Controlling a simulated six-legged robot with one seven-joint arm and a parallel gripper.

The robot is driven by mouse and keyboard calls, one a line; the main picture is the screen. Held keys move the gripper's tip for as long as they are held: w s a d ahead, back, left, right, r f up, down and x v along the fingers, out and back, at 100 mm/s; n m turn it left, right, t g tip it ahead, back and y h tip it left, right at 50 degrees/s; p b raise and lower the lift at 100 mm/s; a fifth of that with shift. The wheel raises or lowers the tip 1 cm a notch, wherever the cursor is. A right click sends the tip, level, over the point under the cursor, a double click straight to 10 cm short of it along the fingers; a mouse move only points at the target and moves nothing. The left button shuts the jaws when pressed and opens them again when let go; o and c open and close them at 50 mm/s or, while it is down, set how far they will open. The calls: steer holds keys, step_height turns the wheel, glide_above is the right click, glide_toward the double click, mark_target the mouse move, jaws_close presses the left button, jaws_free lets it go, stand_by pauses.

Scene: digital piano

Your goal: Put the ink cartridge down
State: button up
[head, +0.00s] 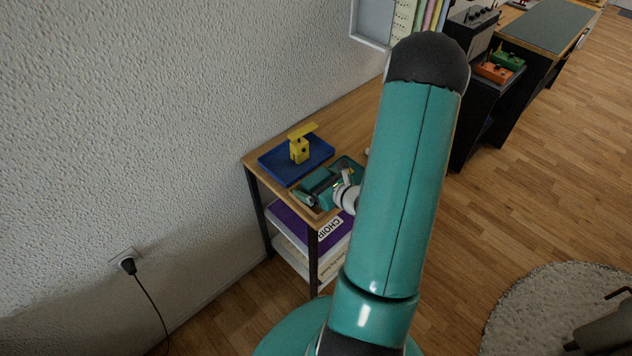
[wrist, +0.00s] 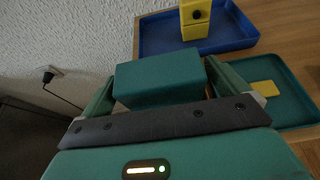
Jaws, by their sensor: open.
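My gripper (wrist: 160,76) is open, with one teal finger on each side in the wrist view. A teal box (wrist: 158,83), which I take to be the ink cartridge, sits between the fingers. I cannot tell whether either finger touches it or exactly what it rests on. In the head view my gripper (head: 322,191) is low over the near end of the wooden table (head: 350,120), partly hidden by my arm. The teal box (head: 316,180) is small and hard to separate from the gripper there.
A blue tray (head: 274,166) holding a yellow object (head: 299,150) stands behind the gripper. A teal tray (wrist: 290,85) with a flat yellow piece (wrist: 265,88) lies beside it. The textured wall (head: 150,120) is close on the left. A shelf below holds a purple item (head: 290,220).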

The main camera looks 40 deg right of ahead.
steer(key=v, duration=1.2)
